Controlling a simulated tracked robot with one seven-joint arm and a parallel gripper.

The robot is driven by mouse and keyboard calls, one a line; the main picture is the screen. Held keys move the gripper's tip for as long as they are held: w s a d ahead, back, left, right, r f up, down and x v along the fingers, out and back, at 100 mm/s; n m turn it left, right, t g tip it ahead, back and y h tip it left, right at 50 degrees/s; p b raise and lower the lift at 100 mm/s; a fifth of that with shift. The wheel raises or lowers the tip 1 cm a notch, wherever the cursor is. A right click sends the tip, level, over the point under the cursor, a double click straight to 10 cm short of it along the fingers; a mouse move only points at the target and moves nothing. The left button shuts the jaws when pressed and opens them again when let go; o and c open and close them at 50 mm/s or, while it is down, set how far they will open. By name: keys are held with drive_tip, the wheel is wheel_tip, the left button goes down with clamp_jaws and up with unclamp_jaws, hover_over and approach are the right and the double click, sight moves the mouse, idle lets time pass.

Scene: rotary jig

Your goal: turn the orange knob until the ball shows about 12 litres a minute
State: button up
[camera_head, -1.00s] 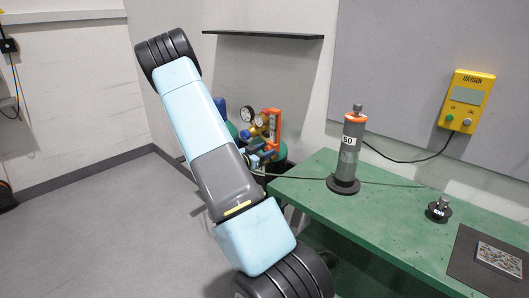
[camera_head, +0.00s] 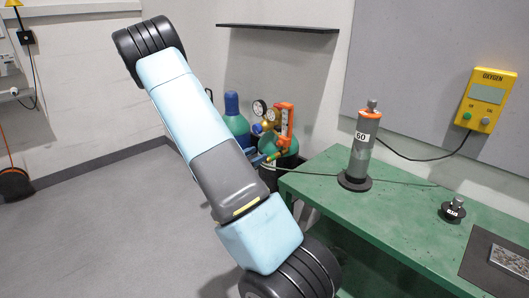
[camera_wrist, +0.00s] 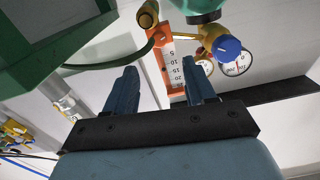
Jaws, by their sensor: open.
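The orange flowmeter (camera_head: 286,118) stands upright by the gas cylinders behind the green bench in the head view. In the wrist view the flowmeter (camera_wrist: 165,50) appears upside down, with a white scale marked 5 to 20. I cannot make out the ball or its reading, and I cannot pick out the orange knob clearly. My gripper (camera_wrist: 160,66) is open and empty in the wrist view. Its two blue fingers point toward the flowmeter, the right finger overlapping the scale's edge in the picture. I cannot tell the remaining distance. In the head view my arm hides most of the gripper.
Round gauges (camera_wrist: 232,62) and a blue regulator knob (camera_wrist: 227,47) sit close beside the flowmeter. Open floor lies left.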

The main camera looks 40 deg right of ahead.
drive_tip(key=shift+s+a, duration=0.1)
drive_tip(key=shift+a, duration=1.05)
